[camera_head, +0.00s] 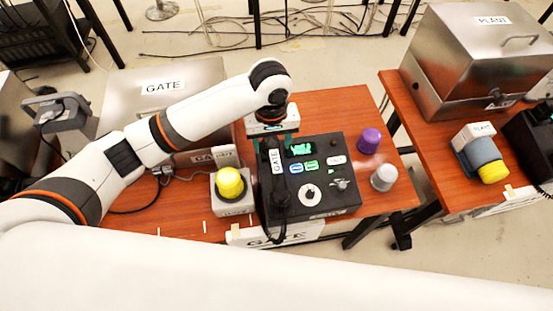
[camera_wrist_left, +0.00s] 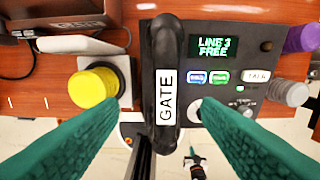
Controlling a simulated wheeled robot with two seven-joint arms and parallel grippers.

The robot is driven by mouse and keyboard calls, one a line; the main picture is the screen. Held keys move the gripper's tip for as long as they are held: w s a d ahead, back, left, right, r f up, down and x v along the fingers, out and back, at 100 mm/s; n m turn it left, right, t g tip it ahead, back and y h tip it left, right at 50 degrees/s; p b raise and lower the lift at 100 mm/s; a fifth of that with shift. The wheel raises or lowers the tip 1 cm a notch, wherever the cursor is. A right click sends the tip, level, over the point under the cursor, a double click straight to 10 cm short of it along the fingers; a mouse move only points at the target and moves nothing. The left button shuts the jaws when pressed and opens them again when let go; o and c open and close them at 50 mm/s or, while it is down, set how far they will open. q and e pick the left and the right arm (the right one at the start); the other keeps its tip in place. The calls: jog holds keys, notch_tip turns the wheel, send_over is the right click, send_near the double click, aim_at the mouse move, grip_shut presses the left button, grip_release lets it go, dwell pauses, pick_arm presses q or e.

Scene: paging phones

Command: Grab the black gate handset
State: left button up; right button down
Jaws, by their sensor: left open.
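The black gate handset (camera_head: 278,190) lies along the left side of a black phone console (camera_head: 330,195), with a white GATE label on it. It also shows upright in the middle of the left wrist view (camera_wrist_left: 164,50). My left gripper (camera_head: 273,142) is open above the handset's far end in the head view. In the left wrist view its two teal fingers (camera_wrist_left: 158,105) stand on either side of the handset, with visible gaps. Whether they reach down to its height I cannot tell.
A yellow button (camera_head: 229,182) on a grey box stands close left of the handset. Purple (camera_head: 370,140) and grey (camera_head: 383,178) knobs stand right of the console. The console screen (camera_wrist_left: 213,44) reads LINE 3 FREE. A separate PLANT table (camera_head: 440,165) is at right.

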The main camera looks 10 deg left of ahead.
aim_at(276, 161)
pick_arm(q)
notch_tip(276, 161, down, 5)
jog(key=shift+s+f+p, duration=0.1)
jog(key=shift+s+p, duration=0.05)
jog(key=shift+p, duration=0.2)
jog(key=shift+f, duration=0.2)
jog(key=f, duration=0.2)
jog(key=d+f+p, duration=0.1)
jog(key=f, duration=0.1)
jog(key=shift+s+f, duration=0.15)
jog(key=shift+s, duration=0.05)
jog(key=shift+f, duration=0.4)
pick_arm(e)
jog(key=shift+s+r, duration=0.25)
jog(key=shift+r, duration=0.25)
jog(key=shift+s+r, duration=0.25)
jog(key=shift+r, duration=0.25)
pick_arm(q)
jog(key=c, duration=1.2)
